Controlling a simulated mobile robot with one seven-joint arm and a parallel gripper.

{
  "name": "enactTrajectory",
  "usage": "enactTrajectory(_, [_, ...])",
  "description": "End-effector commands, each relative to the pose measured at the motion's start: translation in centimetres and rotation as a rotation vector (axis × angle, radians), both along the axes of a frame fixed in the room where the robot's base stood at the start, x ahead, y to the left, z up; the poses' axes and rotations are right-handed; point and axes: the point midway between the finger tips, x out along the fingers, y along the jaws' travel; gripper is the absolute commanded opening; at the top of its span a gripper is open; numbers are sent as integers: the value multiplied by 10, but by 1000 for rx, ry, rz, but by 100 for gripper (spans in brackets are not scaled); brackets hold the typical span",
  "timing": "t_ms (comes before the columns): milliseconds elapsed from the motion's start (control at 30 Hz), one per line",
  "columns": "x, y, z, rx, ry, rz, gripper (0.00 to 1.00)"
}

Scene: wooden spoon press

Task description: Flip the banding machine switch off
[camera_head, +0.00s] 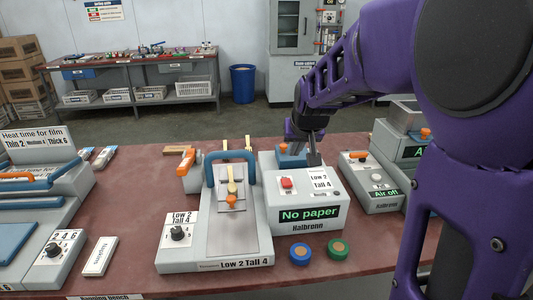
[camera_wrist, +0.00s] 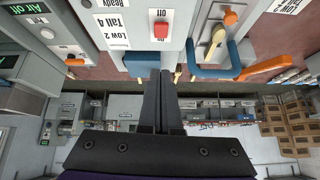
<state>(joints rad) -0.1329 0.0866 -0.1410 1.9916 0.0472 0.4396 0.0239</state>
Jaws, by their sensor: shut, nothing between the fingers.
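The banding machine (camera_head: 301,212) is the pale grey box in the middle of the bench, with a lit green "No paper" display (camera_head: 309,214). Its red switch (camera_head: 286,183) is on the sloped top panel, left of the "Low 2 Tall 4" label. The switch also shows in the wrist view (camera_wrist: 160,31), with upside-down lettering around it; I cannot tell which way it is tipped. My gripper (camera_head: 314,158) is above the back of this machine, behind and right of the switch and apart from it. In the wrist view its fingers (camera_wrist: 161,76) are together and empty.
Left of the machine stands a press with a blue handle (camera_head: 229,156) and an orange knob. An "Air off" unit (camera_head: 372,181) is at right. Blue and green rolls (camera_head: 299,253) lie in front. Bare red bench (camera_head: 126,215) lies at left.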

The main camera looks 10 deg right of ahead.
Motion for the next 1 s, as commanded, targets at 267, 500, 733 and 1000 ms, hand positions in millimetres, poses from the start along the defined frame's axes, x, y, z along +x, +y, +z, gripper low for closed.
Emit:
enactTrajectory(267, [1,-1,-5,-45,-3,52,0])
enactTrajectory(500, [2,-1,-5,-44,-3,51,0])
enactTrajectory(733, [11,-1,-19,-43,0,50,0])
enactTrajectory(1000, [43,-2,-64,-43,0,49,0])
